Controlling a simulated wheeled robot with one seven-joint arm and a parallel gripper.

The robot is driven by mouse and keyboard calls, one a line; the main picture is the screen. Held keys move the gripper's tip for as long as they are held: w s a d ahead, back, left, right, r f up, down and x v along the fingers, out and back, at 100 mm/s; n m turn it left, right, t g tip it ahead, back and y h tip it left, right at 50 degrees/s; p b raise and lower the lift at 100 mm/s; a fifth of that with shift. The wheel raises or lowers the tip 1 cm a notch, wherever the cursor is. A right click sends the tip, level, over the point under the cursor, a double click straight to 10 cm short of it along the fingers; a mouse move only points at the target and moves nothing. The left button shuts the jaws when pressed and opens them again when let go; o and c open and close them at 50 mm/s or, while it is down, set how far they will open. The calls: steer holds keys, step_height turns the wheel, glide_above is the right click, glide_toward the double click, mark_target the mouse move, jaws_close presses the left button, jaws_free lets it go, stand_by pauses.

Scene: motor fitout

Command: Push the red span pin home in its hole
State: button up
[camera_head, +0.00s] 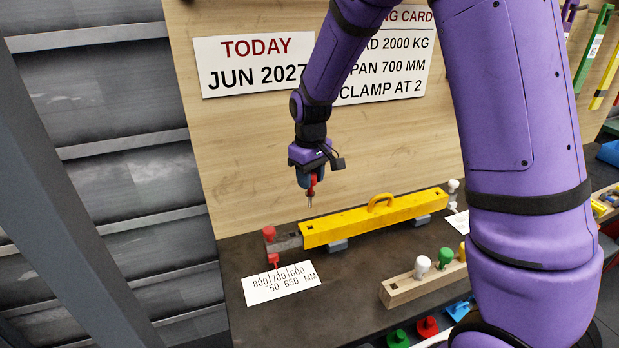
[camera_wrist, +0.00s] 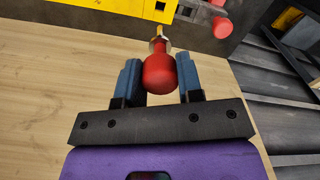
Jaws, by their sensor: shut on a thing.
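My gripper (camera_head: 311,184) is shut on the red span pin (camera_head: 313,190) and holds it in the air above the left part of the yellow beam (camera_head: 352,224). In the wrist view the pin's red knob (camera_wrist: 160,72) sits between the blue fingers of my gripper (camera_wrist: 160,78), its metal shank pointing away from me. A dark hole shows near the left end of the yellow beam, which also shows in the wrist view (camera_wrist: 75,25). The pin is apart from the beam. A grey inner bar (camera_head: 289,241) sticks out of the beam's left end.
A red knob (camera_head: 269,233) stands at the bar's outer end; a red pointer (camera_head: 274,262) hangs near 700 on the scale card (camera_head: 281,284). A wooden rack (camera_head: 410,289) with coloured knobs stands in front. The wall behind carries signs (camera_head: 255,64).

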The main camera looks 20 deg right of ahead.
mark_target(311, 206)
steer(key=shift+f, duration=2.9)
steer(key=shift+f, duration=2.65)
steer(key=o, duration=1)
step_height(311, 206, up, 11)
steer(key=shift+f, duration=0.1)
